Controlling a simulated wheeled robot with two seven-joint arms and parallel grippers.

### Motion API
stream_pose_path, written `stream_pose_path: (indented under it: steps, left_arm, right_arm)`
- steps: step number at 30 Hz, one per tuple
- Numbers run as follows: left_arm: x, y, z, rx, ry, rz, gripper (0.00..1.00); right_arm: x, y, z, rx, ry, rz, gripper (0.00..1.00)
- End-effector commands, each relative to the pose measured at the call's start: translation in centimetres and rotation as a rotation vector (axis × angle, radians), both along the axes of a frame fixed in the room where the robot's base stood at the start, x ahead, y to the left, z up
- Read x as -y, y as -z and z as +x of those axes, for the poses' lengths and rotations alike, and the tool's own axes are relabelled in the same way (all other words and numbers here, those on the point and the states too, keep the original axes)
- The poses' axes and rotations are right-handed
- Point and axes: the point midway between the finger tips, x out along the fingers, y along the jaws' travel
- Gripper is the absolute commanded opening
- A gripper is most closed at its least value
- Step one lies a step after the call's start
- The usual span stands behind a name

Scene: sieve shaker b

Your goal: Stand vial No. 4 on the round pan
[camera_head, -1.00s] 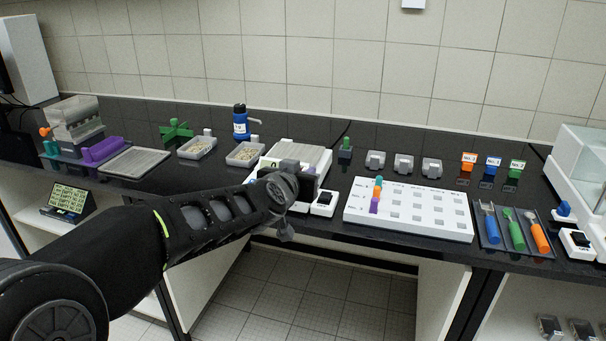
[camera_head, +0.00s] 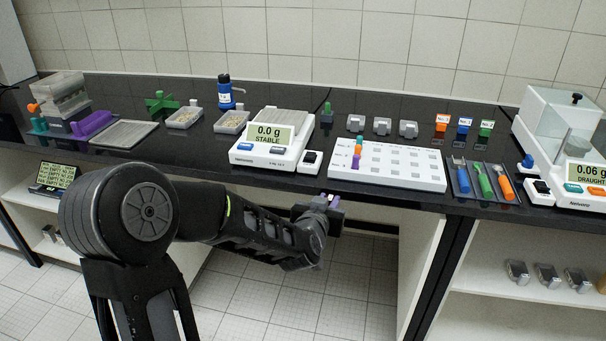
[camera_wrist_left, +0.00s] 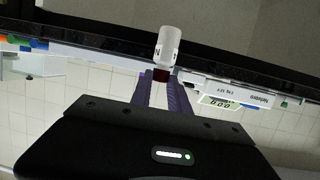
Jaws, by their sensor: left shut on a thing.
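My left gripper (camera_head: 333,201) is low in front of the bench edge, below the white sample tray. In the left wrist view its purple fingers (camera_wrist_left: 161,92) are shut on a white vial (camera_wrist_left: 168,46) with a dark red cap, held at the cap end. Only an "N" of its label shows, so its number cannot be read. The wrist picture is upside down, so the vial hangs roughly upright, cap up. A grey round piece (camera_head: 573,148), seemingly the round pan, shows inside the glass-walled balance (camera_head: 545,118) at far right. My right gripper is not in view.
The front balance (camera_head: 274,151) reads 0.0 g STABLE; the right one reads 0.06 g DRAUGHT. Between them stand the white sample tray (camera_head: 427,180) and a dark tray (camera_head: 463,191) of coloured tools. The bench's front edge runs above my gripper.

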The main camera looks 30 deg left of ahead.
Motion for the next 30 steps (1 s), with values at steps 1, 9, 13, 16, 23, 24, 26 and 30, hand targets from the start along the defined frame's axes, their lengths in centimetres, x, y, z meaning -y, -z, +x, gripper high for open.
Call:
stream_pose_path:
  steps: [1, 9, 13, 16, 23, 24, 26, 30]
  left_arm:
    - [2.1, 1.8, 0.2, -0.010, 0.039, -0.003, 0.00]
    - [11.7, 8.3, -0.7, -0.004, 0.223, -0.002, 0.00]
    - [13.3, 9.3, -1.2, -0.001, 0.256, -0.001, 0.00]
    - [13.6, 9.4, -1.2, 0.000, 0.263, 0.001, 0.00]
    - [13.6, 9.4, -1.2, 0.000, 0.262, 0.001, 0.00]
    - [13.6, 9.4, -1.2, 0.000, 0.261, 0.001, 0.00]
    - [13.6, 9.4, -1.2, 0.000, 0.261, 0.001, 0.00]
    - [13.6, 9.3, -1.2, 0.000, 0.261, 0.001, 0.00]
  right_arm:
    - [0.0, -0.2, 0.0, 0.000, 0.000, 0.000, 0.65]
    - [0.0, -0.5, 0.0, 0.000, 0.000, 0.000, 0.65]
    - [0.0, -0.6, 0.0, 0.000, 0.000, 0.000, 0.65]
    - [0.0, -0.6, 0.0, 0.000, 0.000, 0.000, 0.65]
    - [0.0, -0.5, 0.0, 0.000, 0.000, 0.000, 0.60]
    - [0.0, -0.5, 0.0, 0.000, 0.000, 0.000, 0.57]
    - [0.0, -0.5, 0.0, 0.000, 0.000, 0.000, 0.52]
    - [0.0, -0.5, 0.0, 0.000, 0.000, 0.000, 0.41]
